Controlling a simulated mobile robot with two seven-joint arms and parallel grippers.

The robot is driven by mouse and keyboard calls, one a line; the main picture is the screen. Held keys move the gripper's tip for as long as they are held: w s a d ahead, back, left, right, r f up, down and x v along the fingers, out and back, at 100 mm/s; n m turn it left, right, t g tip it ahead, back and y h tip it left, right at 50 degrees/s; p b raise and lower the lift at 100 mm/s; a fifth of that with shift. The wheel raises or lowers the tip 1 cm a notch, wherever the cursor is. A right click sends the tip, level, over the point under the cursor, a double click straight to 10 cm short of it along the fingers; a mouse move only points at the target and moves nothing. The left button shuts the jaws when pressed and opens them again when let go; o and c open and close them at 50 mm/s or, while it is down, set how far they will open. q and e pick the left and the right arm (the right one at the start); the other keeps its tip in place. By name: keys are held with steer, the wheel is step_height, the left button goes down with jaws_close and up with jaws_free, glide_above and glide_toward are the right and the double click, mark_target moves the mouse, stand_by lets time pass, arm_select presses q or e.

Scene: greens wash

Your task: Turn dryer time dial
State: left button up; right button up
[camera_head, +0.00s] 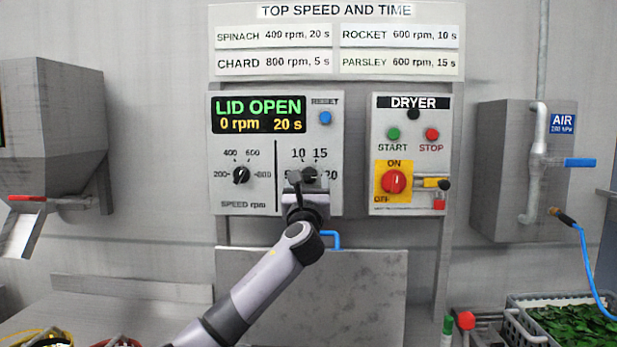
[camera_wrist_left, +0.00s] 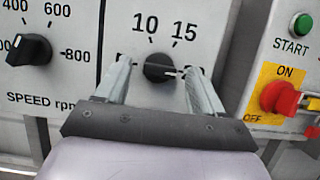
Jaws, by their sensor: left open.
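The time dial (camera_wrist_left: 159,68) is a black knob on the grey control panel (camera_head: 276,199), below the display (camera_head: 259,113) reading "LID OPEN, 0 rpm, 20 s". In the left wrist view the dial lies between the two fingers of my left gripper (camera_wrist_left: 163,74), which is open with a gap on each side. The dial's white mark points right, towards the 20 side. In the head view my left gripper (camera_head: 305,185) is in front of the dial and hides part of it and its scale. My right gripper is not in view.
The speed dial (camera_head: 241,175) sits to the left and the blue reset button (camera_head: 325,118) above right. The dryer box (camera_head: 410,150) with its red switch (camera_head: 394,181) is on the right. A sheet above lists speeds and times. A crate of greens (camera_head: 570,325) stands at lower right.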

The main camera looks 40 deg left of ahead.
arm_select(q)
steer(key=shift+x, duration=0.95)
steer(key=shift+c, duration=0.3)
steer(key=c, duration=1)
